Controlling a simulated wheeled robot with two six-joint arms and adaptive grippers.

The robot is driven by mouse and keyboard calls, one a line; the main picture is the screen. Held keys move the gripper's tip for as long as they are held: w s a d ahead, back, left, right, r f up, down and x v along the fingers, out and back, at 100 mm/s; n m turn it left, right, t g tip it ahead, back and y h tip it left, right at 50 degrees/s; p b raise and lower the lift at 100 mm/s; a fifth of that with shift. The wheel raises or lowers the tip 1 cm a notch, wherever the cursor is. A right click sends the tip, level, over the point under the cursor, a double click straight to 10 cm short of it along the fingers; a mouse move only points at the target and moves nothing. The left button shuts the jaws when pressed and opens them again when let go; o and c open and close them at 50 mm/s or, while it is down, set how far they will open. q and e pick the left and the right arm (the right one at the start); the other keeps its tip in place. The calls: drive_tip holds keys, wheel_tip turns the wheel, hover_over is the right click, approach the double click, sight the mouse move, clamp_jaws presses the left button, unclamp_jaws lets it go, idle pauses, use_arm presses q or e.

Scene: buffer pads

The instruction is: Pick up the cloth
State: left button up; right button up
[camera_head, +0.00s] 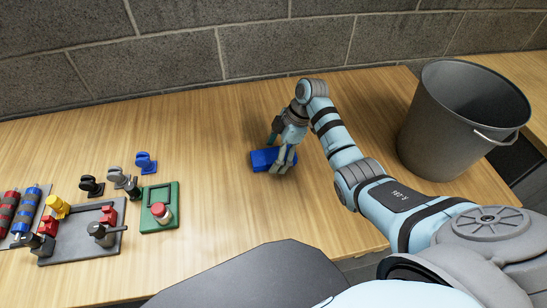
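A blue folded cloth (263,160) lies flat on the wooden table, near the middle of the head view. My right gripper (276,157) points down over it from above. Its fingers are spread, one toward the far side of the cloth and one in front of its near side. The front finger hides part of the cloth's right half. I cannot tell whether the fingers touch the cloth. My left gripper is not in view.
A dark grey bucket (458,125) stands on the table at the right. At the left are a green plate with a red button (160,209), a grey plate with several fixtures (83,236) and small clamps (146,162). A block wall (180,50) closes the back.

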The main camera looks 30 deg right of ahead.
drive_tip(key=c, duration=1.2)
wheel_tip(320, 180, up, 13)
drive_tip(key=p, duration=0.4)
wheel_tip(320, 180, up, 7)
drive_tip(key=p, duration=0.7)
hover_over(275, 154)
drive_tip(key=o, duration=0.7)
drive_tip(key=shift+c, duration=0.2)
drive_tip(key=c, duration=0.4)
